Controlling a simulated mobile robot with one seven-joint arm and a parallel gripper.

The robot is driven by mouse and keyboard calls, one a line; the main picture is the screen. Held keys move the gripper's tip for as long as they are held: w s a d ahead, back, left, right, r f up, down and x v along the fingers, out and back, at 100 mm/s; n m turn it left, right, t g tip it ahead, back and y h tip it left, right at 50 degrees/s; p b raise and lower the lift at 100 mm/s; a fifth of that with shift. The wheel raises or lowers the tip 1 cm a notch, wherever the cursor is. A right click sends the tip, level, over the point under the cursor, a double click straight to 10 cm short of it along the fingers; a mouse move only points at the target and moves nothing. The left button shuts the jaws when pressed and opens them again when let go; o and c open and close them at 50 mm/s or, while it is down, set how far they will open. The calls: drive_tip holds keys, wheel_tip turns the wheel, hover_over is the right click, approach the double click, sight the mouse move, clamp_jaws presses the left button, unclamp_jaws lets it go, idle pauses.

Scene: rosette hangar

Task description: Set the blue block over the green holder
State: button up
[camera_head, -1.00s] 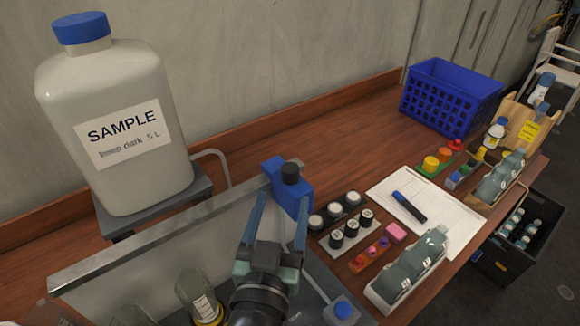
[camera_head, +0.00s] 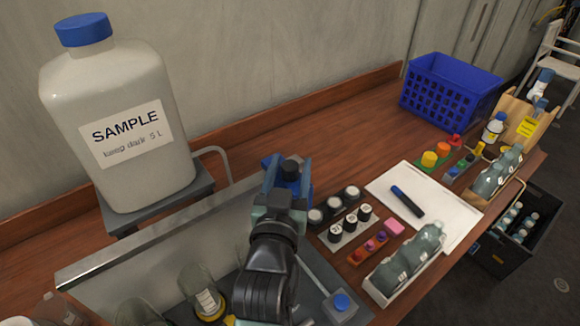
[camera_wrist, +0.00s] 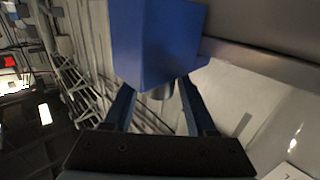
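A small blue block (camera_head: 452,173) sits beside the green holder (camera_head: 421,168), toward the right of the bench in the head view. The holder carries yellow, orange and red pieces. I see no firm grip. My arm hides part of the blue piece.
The metal panel (camera_head: 160,235) and a large sample jug (camera_head: 110,100) stand at the left. Black-capped vials (camera_head: 350,220), an orange holder (camera_head: 368,248), a bottle rack (camera_head: 405,262) and a paper with a marker (camera_head: 440,215) lie rightward. A blue basket (camera_head: 450,90) stands behind.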

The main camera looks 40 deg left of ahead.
clamp_jaws()
idle(1.2)
